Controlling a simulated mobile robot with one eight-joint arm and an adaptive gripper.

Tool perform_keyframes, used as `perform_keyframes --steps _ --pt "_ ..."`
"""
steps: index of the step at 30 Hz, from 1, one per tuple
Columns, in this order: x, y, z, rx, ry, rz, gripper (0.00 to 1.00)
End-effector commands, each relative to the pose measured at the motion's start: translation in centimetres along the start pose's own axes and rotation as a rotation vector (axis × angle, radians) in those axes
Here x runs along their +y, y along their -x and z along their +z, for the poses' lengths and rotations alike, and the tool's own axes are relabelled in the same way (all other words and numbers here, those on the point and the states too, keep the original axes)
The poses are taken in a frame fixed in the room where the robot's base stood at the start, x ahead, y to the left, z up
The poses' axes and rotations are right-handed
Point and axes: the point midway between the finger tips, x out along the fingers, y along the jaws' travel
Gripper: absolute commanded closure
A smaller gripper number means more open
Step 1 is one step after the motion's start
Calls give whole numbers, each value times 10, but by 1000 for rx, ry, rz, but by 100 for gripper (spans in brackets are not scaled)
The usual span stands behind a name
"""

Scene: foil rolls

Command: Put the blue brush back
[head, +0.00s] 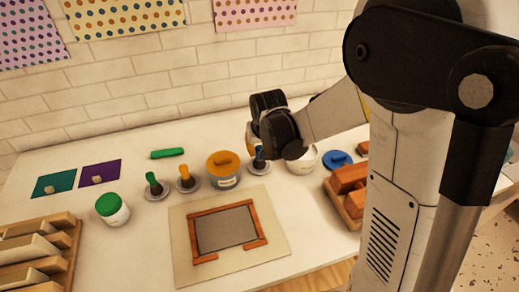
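The blue brush (259,154) shows only as a small blue part just below my gripper (262,145). It is over or in a round grey holder (260,168) on the white table. I cannot tell whether its foot rests in the holder. My gripper is directly above it, with its dark body hiding the upper part. The fingertips are too small and covered to show whether they are closed on the brush. A green brush (153,183) and an orange brush (185,176) stand upright in similar round holders to the left.
An orange-lidded jar (223,167) stands close left of the grey holder, and a white jar (302,161) close right. A blue lid (337,159) and a crate of red-brown blocks (345,190) are farther right. A framed board (275,256) lies in front.

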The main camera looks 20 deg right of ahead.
Motion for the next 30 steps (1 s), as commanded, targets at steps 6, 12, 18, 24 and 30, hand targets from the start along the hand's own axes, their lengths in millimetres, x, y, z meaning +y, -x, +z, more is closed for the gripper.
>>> perform_keyframes --steps 6,12,18,24,30 --pt "0 -3 1 0 0 0 100" --pt "0 -5 2 0 0 0 100" --pt "0 -7 3 0 0 0 100" --pt "0 -8 3 0 0 0 100" --pt "0 -8 3 0 0 0 56"
